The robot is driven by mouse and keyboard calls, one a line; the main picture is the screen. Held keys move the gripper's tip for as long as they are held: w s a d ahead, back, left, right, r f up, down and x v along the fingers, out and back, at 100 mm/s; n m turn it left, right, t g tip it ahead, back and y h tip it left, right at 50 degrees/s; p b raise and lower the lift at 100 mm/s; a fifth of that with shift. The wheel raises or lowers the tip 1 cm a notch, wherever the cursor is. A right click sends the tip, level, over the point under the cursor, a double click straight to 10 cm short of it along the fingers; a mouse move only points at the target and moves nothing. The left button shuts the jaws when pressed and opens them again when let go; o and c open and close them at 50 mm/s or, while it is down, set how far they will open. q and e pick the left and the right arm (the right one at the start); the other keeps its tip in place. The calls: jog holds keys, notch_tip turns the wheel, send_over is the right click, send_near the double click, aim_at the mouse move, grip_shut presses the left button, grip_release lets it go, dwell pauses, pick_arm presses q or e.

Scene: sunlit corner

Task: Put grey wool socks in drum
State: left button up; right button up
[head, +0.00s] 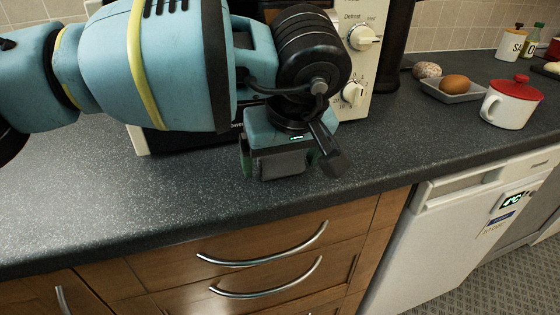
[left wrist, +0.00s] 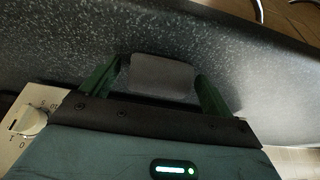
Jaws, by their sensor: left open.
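The grey wool socks look like a small grey bundle on the dark worktop, seen in the head view (head: 283,165) and in the left wrist view (left wrist: 160,76). My left gripper (head: 285,169) is just above the worktop, pointing down. Its green fingers stand apart on either side of the bundle; the wrist view shows one finger at each side (left wrist: 157,66). I cannot tell whether either finger touches it. No drum opening shows. A white front-panel appliance (head: 455,225) stands under the counter at right, its door shut. My right gripper is not in view.
A microwave with cream knobs (head: 362,38) stands close behind my gripper. A grey tray (head: 455,92) with an egg-like brown item and a red-lidded white pot (head: 512,103) stand at right. The worktop (head: 100,195) is clear at left; wooden drawers (head: 270,255) lie below its front edge.

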aim_at(282, 159)
pick_arm(q)
jog(key=c, duration=1.1)
jog(key=shift+r, duration=0.15)
jog(key=shift+r, duration=0.55)
jog(key=v, duration=0.2)
jog(key=shift+a+r, duration=0.1)
jog(key=shift+r, duration=0.15)
jog(key=s, duration=0.5)
jog(key=s+r, duration=0.1)
jog(key=s, duration=0.4)
jog(key=s+a, duration=0.1)
jog(key=s, duration=0.4)
jog(key=shift+s+r+p, duration=0.15)
jog(key=shift+p, duration=0.15)
